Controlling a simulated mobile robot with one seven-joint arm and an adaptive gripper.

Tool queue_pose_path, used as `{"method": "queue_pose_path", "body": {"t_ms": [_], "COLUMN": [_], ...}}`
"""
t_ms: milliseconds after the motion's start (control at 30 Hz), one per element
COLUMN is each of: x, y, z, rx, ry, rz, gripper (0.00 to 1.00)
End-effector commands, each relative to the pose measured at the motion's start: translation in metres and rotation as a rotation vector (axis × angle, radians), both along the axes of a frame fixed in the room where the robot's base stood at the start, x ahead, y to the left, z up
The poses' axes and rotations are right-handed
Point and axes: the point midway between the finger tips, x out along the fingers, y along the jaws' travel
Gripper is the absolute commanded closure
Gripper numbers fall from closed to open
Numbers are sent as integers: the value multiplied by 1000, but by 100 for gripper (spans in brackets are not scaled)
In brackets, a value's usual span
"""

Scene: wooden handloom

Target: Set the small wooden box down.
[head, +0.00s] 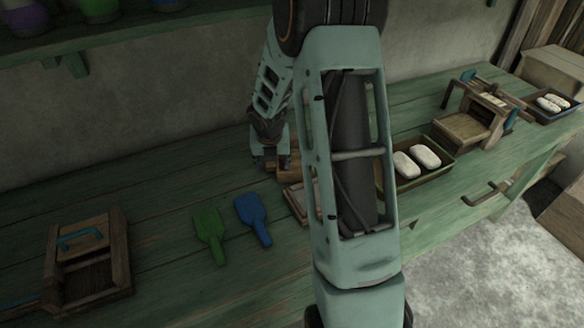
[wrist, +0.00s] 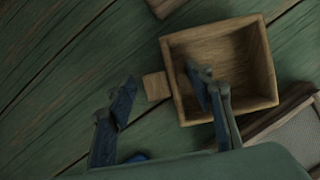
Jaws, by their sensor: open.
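The small wooden box (wrist: 267,62) is open-topped, with a short square tab on its left wall, in the wrist view. It appears upright on the green bench. In the head view the box (head: 290,165) is mostly hidden behind my arm. My gripper (wrist: 160,85) is open. One finger reaches over the box's interior and the other is apart, beyond the tab, so the tab and left wall lie between them. In the head view my gripper (head: 271,160) is low over the bench. I cannot tell whether a finger touches the box.
A mesh-bottomed wooden frame (wrist: 262,131) lies close beside the box. Green (head: 210,228) and blue (head: 252,215) scoops lie to the left. A wooden device (head: 90,260) stands far left; a tray of white bars (head: 443,160) is right. Bare bench (head: 150,185) lies between.

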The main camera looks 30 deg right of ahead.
Motion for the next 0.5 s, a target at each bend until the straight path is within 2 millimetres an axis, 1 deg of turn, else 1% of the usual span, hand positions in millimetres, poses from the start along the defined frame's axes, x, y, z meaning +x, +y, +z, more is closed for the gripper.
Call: {"method": "queue_pose_path", "body": {"t_ms": [100,500], "x": [0,0], "y": [0,0], "z": [1,1], "rx": [0,0], "ry": [0,0], "rz": [0,0], "gripper": [53,97]}}
